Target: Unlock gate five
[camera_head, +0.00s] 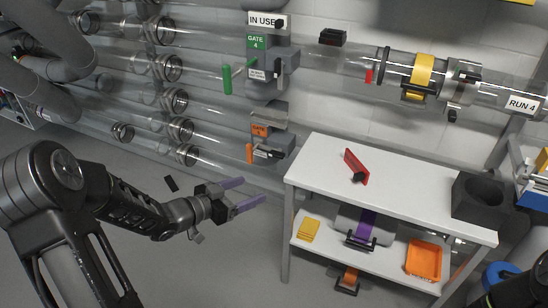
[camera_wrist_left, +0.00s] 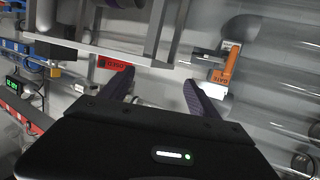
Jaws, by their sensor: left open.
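An orange gate label (camera_head: 260,130), its number too small to read, is on the lowest grey gate unit (camera_head: 270,142) on the tubes. An orange handle (camera_head: 249,153) hangs upright on its left side, with a dark latch-like part (camera_head: 266,153) beside it. In the left wrist view the orange label (camera_wrist_left: 218,77) reads GATE, beside the orange handle (camera_wrist_left: 232,60). My left gripper (camera_head: 243,194) is open and empty, below the gate and left of the table. Its purple fingers (camera_wrist_left: 155,88) touch nothing I can see. My right gripper is not in view.
A white table (camera_head: 330,175) stands right of my left gripper, with a red-and-black piece (camera_head: 356,166) and a dark holder (camera_head: 480,197) on top. Its lower shelf holds an orange tray (camera_head: 424,260). The green gate four label (camera_head: 256,41) is above.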

